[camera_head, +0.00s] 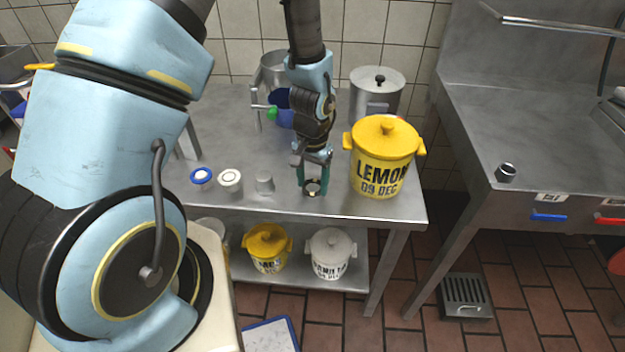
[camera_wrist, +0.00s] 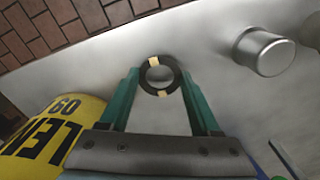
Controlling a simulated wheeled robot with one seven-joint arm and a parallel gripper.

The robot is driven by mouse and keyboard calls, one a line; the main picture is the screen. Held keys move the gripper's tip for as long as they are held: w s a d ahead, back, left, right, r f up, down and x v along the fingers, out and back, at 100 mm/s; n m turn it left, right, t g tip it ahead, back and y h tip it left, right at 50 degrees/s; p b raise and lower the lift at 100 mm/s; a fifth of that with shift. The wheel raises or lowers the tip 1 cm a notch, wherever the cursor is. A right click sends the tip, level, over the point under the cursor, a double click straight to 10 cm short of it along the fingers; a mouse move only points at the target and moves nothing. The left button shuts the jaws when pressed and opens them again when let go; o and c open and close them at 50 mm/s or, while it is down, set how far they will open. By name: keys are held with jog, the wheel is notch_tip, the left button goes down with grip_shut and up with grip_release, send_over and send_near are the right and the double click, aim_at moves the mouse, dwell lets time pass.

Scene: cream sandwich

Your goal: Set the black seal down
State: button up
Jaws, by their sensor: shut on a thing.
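The black seal (camera_wrist: 151,86) is a dark ring with two pale marks. It sits between the teal fingertips of my gripper (camera_wrist: 160,78) in the wrist view. My gripper (camera_head: 313,186) is shut on the seal, pointing down near the front edge of the steel table (camera_head: 355,208) in the head view. The seal (camera_head: 313,194) shows small there, at or just above the table top; I cannot tell whether it touches.
A yellow LEMON bucket (camera_head: 383,150) stands close to the right of my gripper. To the left are a small metal cylinder (camera_head: 264,183), a white-rimmed ring (camera_head: 230,180) and a blue ring (camera_head: 201,177). A metal pot (camera_head: 377,88) and blue container (camera_head: 282,105) stand behind.

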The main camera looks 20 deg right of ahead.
jog(key=shift+f+b, duration=0.45)
jog(key=shift+f, duration=0.2)
jog(key=o, duration=1.4)
jog(key=shift+a, duration=0.1)
jog(key=shift+r+p, duration=0.45)
jog(key=shift+r, duration=0.45)
notch_tip(320, 180, up, 12)
jog(key=shift+f+b, duration=0.2)
jog(key=shift+b, duration=0.85)
jog(key=a+r+n, duration=0.2)
jog(key=a, duration=0.6)
jog(key=a+r+n+t, duration=0.1)
jog(key=a+r+n, duration=0.1)
jog(key=a, duration=0.6)
jog(key=w+a+r+n, duration=0.1)
jog(key=a+r+n, duration=0.2)
jog(key=a, duration=0.6)
jog(key=shift+w+r+n+t, duration=0.1)
jog(key=shift+n+t, duration=0.2)
jog(key=shift+n, duration=0.3)
